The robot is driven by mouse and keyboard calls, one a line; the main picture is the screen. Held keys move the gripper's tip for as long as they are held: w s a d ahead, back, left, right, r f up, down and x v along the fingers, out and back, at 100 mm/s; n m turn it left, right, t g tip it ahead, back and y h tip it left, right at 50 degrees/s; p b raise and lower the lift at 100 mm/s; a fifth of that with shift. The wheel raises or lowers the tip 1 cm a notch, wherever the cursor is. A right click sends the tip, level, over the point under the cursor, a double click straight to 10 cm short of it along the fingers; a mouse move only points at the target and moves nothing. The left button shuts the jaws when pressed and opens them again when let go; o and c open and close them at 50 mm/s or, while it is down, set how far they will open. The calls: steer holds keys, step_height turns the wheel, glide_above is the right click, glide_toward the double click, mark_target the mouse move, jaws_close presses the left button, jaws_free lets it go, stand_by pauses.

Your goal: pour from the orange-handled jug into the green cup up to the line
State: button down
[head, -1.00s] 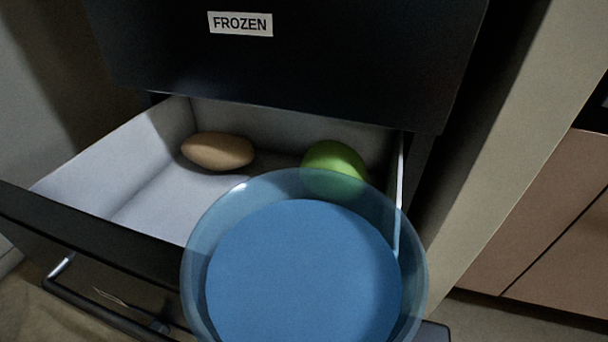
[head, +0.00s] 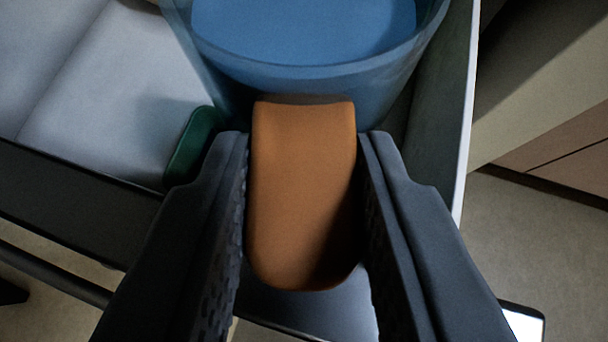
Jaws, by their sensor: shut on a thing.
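My gripper (head: 307,150) is shut on the orange handle (head: 304,195) of the jug, one finger on each side. The clear bluish jug (head: 330,78) is beyond the fingers, over the open drawer, and its top is cut off by the frame. Blue liquid (head: 300,30) shows inside it. A dark green thing (head: 188,150) shows in the drawer to the left of the handle, partly hidden by my left finger. I cannot tell whether it is the green cup. No fill line shows.
The open drawer's pale floor (head: 95,80) is bare at the left. Its dark front edge (head: 75,195) runs below, with a bar handle (head: 50,275). Its right wall (head: 467,110) is close to the jug. Brown cabinet fronts (head: 560,150) stand at the right.

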steer(key=shift+s+f, duration=0.1)
stand_by(0.4)
steer(key=shift+f, duration=1.45)
steer(key=shift+r+n+h, duration=0.25)
steer(key=shift+n+h, duration=0.4)
steer(key=shift+h, duration=0.1)
steer(key=shift+r+n+h, duration=0.2)
steer(key=shift+n+h, duration=0.45)
steer(key=shift+h, duration=0.1)
steer(key=n+h, duration=0.1)
steer(key=f+n+h, duration=0.1)
steer(key=shift+a+t+h, duration=0.3)
steer(key=shift+d+r, duration=0.1)
steer(key=shift+a+f+n+h, duration=0.2)
steer(key=shift+n+h, duration=0.1)
steer(key=shift+n, duration=0.1)
steer(key=shift+f+n, duration=0.2)
steer(key=shift+n, duration=0.1)
